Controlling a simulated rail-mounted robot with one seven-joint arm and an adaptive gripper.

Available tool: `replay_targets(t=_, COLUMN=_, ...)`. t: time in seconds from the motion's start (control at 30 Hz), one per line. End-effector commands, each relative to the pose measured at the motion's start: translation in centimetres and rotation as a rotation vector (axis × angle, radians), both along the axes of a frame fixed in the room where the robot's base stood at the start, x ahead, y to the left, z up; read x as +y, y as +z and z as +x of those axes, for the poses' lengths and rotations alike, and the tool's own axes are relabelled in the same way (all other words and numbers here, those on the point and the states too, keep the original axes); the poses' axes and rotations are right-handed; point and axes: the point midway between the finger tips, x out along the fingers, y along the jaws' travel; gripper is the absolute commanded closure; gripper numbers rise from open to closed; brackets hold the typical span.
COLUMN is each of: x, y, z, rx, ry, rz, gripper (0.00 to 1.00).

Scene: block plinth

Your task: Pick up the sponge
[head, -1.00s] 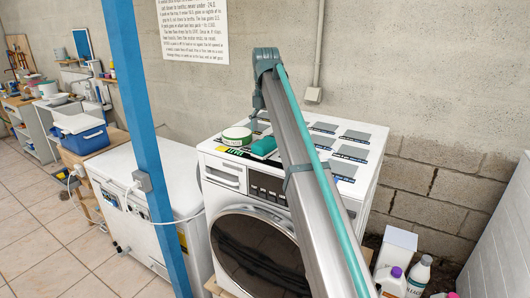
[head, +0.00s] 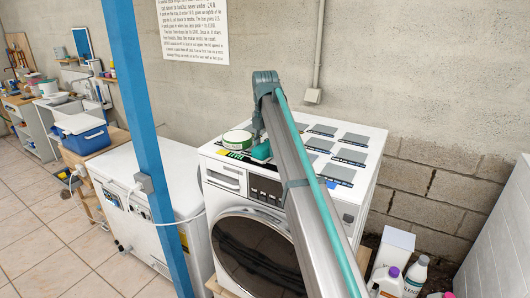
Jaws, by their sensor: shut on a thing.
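The teal sponge (head: 259,153) is at the front of the washing machine's top (head: 345,190), partly hidden behind my arm. My gripper (head: 260,143) is over it, pointing down, with its fingers shut on the sponge. The fingertips are small and partly covered by the arm. I cannot tell whether the sponge is clear of the top.
A round green-and-white tin (head: 237,139) stands just left of the sponge. Several flat grey panels (head: 352,157) lie across the machine's top. A blue post (head: 145,130) rises at the left. Bottles (head: 388,282) and a white box (head: 394,250) stand at the lower right.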

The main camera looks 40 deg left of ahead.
Motion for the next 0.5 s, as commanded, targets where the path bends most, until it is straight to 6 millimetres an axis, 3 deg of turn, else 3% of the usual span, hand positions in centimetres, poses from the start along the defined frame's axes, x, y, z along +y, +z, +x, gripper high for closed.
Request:
replay_targets(t=0.33, x=0.0, y=0.2, z=0.0, rx=0.0, ry=0.0, rz=0.0, gripper=0.76)
replay_targets(t=0.5, x=0.1, y=1.5, z=0.1, rx=-0.002, ry=0.0, rz=0.002, gripper=0.76)
